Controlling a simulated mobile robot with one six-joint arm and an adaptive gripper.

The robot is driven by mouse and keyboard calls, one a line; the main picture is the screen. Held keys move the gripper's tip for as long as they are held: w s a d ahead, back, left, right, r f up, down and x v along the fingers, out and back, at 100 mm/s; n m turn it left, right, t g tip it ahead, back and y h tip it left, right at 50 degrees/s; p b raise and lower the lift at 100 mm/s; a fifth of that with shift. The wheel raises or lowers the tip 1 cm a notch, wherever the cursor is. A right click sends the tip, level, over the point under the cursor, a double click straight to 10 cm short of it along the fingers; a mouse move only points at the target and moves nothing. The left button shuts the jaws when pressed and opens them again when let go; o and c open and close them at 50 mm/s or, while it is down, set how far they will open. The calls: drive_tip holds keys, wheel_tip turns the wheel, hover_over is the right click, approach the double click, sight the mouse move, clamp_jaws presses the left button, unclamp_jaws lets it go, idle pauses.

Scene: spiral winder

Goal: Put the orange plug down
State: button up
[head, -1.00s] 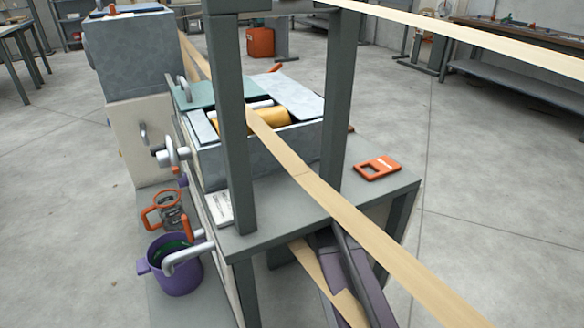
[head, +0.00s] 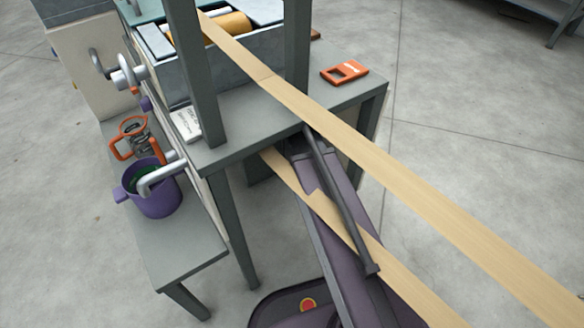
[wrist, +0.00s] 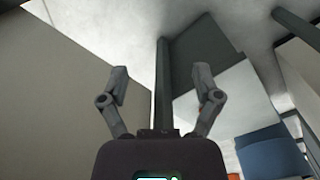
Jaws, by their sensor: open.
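I cannot make out an orange plug for certain in either view. My gripper (wrist: 160,72) shows in the wrist view with its two grey fingers spread apart and nothing seen between them. A tiny orange spot shows by the right finger, too small to identify. In the head view my arm runs under the bench top (head: 285,112), and the gripper is hidden there. A flat orange piece with a dark window (head: 344,73) lies on the bench top near its far right corner.
A pale strip (head: 390,180) runs from the winder's yellow roll (head: 222,27) over the bench. Grey posts rise from the bench.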

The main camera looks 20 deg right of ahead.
drive_tip(key=s+n, duration=0.4)
drive_tip(key=s, duration=1)
drive_tip(key=shift+s+d+n, duration=0.15)
drive_tip(key=shift+s+n, duration=0.25)
